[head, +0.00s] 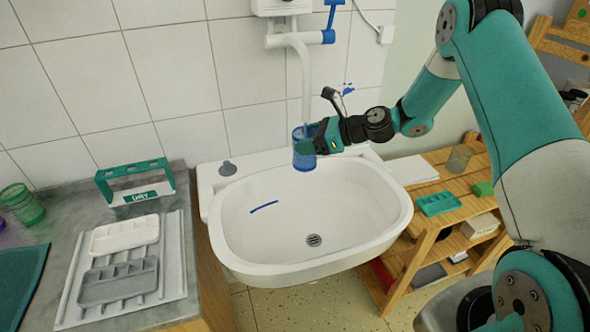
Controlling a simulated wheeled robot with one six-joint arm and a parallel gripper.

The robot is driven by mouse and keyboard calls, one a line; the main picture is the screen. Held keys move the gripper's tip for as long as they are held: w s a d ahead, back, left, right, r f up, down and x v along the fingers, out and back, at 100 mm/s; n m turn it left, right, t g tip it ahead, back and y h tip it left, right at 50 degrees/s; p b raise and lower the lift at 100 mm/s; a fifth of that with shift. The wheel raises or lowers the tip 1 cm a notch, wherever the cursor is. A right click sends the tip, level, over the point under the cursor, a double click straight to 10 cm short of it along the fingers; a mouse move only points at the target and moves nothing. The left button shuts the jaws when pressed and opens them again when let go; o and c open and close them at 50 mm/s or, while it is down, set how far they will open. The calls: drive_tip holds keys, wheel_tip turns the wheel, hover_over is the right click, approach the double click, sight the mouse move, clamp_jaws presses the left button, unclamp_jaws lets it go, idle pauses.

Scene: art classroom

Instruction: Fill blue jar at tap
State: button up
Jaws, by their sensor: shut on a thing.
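The blue jar (304,158) is see-through and looks upright. It is over the back of the white sink (235,258), close to the wall. My gripper (316,138) comes in from the right and is shut on the jar's side. The white tap (302,62) is on the tiled wall, and its pipe comes down to the jar's mouth. The tap has a blue lever (331,14). I cannot tell whether water runs or how full the jar is.
The left counter holds trays (124,234), a green rack (135,183) and a green jar (22,204). A wooden shelf (440,226) with several items stands right of the sink.

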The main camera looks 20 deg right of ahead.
drive_tip(key=s+a+p, duration=0.2)
drive_tip(key=s+a, duration=0.2)
drive_tip(key=s, duration=0.1)
drive_tip(key=shift+s+a, duration=0.35)
drive_tip(key=shift+s, duration=0.05)
idle(0.8)
drive_tip(key=s+a, duration=0.4)
drive_tip(key=s, duration=0.1)
drive_tip(key=shift+s+a, duration=0.2)
drive_tip(key=shift+s, duration=0.05)
idle(0.5)
